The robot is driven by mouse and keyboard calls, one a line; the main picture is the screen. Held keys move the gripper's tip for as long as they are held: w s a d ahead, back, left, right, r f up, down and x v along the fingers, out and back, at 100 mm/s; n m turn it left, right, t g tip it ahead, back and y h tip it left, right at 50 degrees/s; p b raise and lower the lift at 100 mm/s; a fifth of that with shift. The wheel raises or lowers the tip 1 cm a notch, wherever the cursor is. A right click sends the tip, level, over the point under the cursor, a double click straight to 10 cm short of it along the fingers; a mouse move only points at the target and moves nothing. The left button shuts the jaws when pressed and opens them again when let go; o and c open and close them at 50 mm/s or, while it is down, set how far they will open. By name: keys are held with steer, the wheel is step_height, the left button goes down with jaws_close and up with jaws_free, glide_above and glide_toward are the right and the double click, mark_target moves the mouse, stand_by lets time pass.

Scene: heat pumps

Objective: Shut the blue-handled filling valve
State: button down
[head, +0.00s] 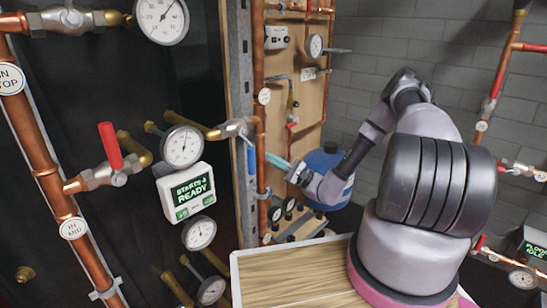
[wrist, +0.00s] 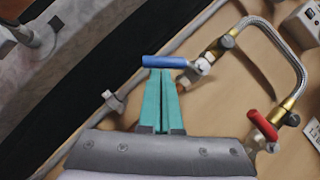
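The blue handle (wrist: 165,61) of a valve lies crosswise at my fingertips in the wrist view. Its metal valve body (wrist: 201,67) is at its right end, beside a braided hose. My gripper (wrist: 162,72) has its two teal fingers together, with nothing visible between them. The tips overlap the handle's lower edge in the picture; I cannot tell whether they touch it. In the head view my gripper (head: 267,156) points left, and a blue handle (head: 252,160) hangs just left of its tips beside the metal strut. I cannot tell surely whether it is the same handle.
A red handle (wrist: 262,125) is near the lower right of the hose (wrist: 275,35). A wooden board (head: 309,65) carries gauges and pipes. A blue tank (head: 325,172) stands behind my wrist. A copper pipe (head: 259,100) runs close to my fingertips.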

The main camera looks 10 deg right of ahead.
steer(key=shift+s+a+r+m+t+h, duration=0.5)
steer(key=shift+m+t+h, duration=0.8)
steer(key=shift+m, duration=1.25)
steer(key=shift+s+a+r+m+t+h, duration=0.3)
steer(key=shift+a+r+m+t+h, duration=0.4)
steer(key=shift+m+t, duration=1.4)
steer(key=shift+s+a+r+m+t+h, duration=0.55)
steer(key=shift+m+t+h, duration=0.55)
steer(key=shift+m, duration=1.85)
steer(key=shift+w+d+r, duration=0.1)
steer(key=shift+w, duration=0.05)
steer(key=w+f+v, duration=0.1)
steer(key=f+v, duration=0.1)
steer(key=v, duration=1.1)
steer(key=shift+w+a+f, duration=0.15)
steer(key=shift+w+a, duration=0.15)
